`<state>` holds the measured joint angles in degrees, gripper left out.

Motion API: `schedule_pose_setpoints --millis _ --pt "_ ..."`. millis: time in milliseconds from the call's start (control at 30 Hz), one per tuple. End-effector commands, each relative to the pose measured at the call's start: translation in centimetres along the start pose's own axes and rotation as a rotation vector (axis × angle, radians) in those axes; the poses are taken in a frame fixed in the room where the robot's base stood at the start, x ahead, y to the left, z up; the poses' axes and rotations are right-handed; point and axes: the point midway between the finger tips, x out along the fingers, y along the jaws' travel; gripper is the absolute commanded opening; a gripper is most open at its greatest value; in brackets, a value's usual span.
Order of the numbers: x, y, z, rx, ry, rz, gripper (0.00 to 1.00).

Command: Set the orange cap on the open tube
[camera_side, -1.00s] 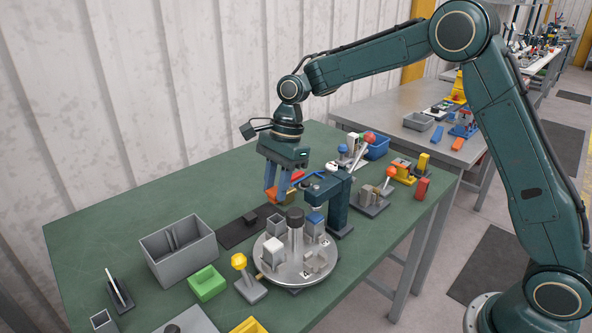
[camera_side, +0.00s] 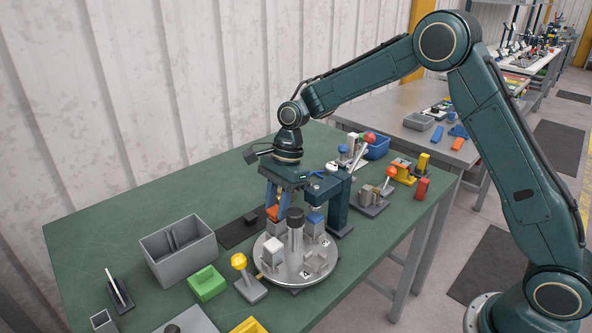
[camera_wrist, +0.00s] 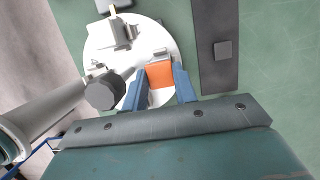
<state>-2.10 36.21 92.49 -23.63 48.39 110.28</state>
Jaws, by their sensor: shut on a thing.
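The orange cap (camera_side: 272,213) is held between the blue fingers of my gripper (camera_side: 278,207), just above the back left of the round turntable. It also shows in the wrist view (camera_wrist: 160,74) as an orange square between the fingertips. The open grey square tube (camera_side: 277,228) stands on the turntable directly below the cap. The cap and fingers mostly cover its top, and I cannot tell whether cap and tube touch. In the wrist view a grey edge (camera_wrist: 160,54) shows beside the cap.
The turntable (camera_side: 290,281) carries a dark-topped centre post (camera_side: 295,218), a white-topped block (camera_side: 273,248) and a blue-capped tube (camera_side: 315,218). A dark teal column (camera_side: 338,205) stands close to the right. A grey bin (camera_side: 178,251) is at left.

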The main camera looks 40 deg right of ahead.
Motion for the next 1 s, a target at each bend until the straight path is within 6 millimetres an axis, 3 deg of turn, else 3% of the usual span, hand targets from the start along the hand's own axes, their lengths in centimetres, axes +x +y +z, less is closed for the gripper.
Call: schedule_pose_setpoints --millis 1000 --pt "0.62 0.02 -0.19 0.000 0.000 0.001 0.10"
